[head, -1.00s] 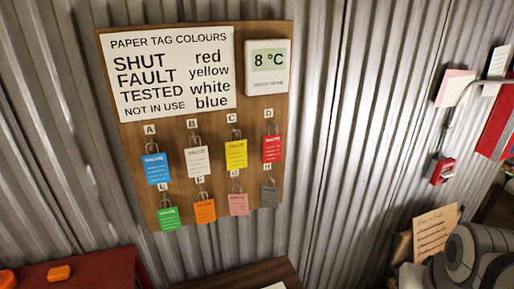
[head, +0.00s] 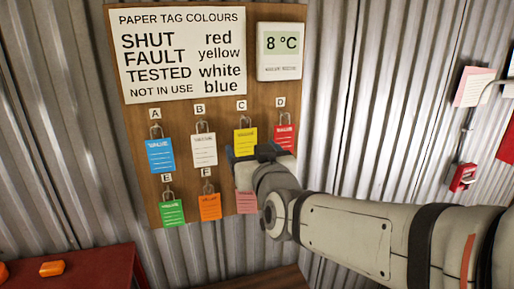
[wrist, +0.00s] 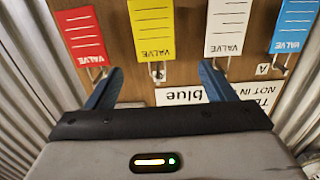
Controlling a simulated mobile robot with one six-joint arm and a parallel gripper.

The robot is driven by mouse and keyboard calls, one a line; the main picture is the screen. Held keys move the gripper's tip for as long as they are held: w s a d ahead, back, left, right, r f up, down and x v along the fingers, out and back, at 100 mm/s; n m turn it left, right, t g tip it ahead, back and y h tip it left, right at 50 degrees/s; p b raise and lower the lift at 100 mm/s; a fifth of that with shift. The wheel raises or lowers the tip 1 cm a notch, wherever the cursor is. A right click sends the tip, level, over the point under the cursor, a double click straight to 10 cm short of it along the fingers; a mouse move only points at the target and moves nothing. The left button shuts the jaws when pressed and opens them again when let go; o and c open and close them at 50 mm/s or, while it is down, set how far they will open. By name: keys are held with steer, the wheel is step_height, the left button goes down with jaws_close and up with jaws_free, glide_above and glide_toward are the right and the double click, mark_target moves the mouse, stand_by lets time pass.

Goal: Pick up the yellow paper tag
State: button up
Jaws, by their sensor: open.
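The yellow paper tag (head: 245,138) hangs under letter C in the upper row of the wooden board (head: 212,108). My gripper (head: 252,155) is open in front of the board and covers the lower part of this tag in the head view. In the wrist view, which is upside down, the yellow tag (wrist: 151,28) appears ahead, between the lines of the two blue fingers of my open gripper (wrist: 161,70). Nothing is between the fingers. I cannot tell the exact distance from the fingertips to the tag.
The white tag (head: 204,149) and red tag (head: 284,136) hang close on either side. A blue tag (head: 160,155) hangs farther left. Green (head: 172,212), orange (head: 210,206) and pink (head: 246,202) tags hang below. A thermometer display (head: 281,51) is above. My arm hides the board's lower right.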

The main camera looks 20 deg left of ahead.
mark_target(246, 137)
steer(key=p+x, duration=0.1)
steer(key=x, duration=0.2)
steer(key=p+x, duration=0.1)
steer(key=x, duration=0.3)
steer(key=shift+w+d+f, duration=0.15)
steer(key=shift+w+d, duration=0.05)
steer(key=shift+w, duration=0.1)
steer(key=c, duration=1)
